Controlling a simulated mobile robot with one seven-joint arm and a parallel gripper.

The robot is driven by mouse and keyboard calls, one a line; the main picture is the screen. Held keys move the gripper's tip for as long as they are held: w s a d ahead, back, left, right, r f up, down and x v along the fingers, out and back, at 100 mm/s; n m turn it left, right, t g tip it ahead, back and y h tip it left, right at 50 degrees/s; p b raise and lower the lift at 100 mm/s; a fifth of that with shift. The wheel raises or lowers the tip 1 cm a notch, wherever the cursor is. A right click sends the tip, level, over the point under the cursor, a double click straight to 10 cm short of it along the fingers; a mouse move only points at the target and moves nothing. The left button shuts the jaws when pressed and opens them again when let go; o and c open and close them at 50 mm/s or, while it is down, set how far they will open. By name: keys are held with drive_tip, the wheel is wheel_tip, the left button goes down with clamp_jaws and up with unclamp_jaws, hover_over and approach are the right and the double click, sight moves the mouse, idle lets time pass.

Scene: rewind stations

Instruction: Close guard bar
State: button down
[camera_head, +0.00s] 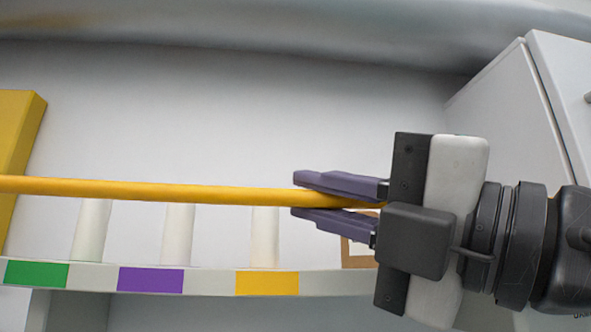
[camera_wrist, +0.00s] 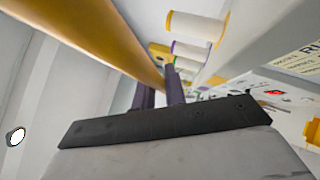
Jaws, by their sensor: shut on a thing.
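The yellow guard bar (camera_head: 150,189) runs nearly level across the head view, from the yellow post (camera_head: 18,140) at the left to my gripper. My gripper (camera_head: 305,198) comes in from the right and its purple fingers are shut on the bar, one above and one below. The bar's right end is hidden behind the gripper. In the wrist view the bar (camera_wrist: 95,38) runs from the upper left down to the gripper fingers (camera_wrist: 160,88).
Several white spools (camera_head: 178,232) stand behind a pale rail (camera_head: 210,281) with green, purple and yellow labels, below the bar. A white cabinet (camera_head: 510,100) stands at the right. A brown frame-like item (camera_head: 358,262) is partly hidden behind the gripper.

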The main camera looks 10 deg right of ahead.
drive_tip(key=shift+w+r+m+g+h+p, duration=0.1)
drive_tip(key=shift+w+m+g+h+p, duration=0.15)
drive_tip(key=shift+w+m+h+p, duration=0.45)
drive_tip(key=shift+w+r+m+g+h+p, duration=0.15)
drive_tip(key=shift+w+m+g+h, duration=0.25)
drive_tip(key=shift+m, duration=0.6)
drive_tip(key=shift+f, duration=0.1)
drive_tip(key=c, duration=1.5)
unclamp_jaws()
drive_tip(key=shift+o, duration=0.2)
drive_tip(key=shift+d, duration=0.1)
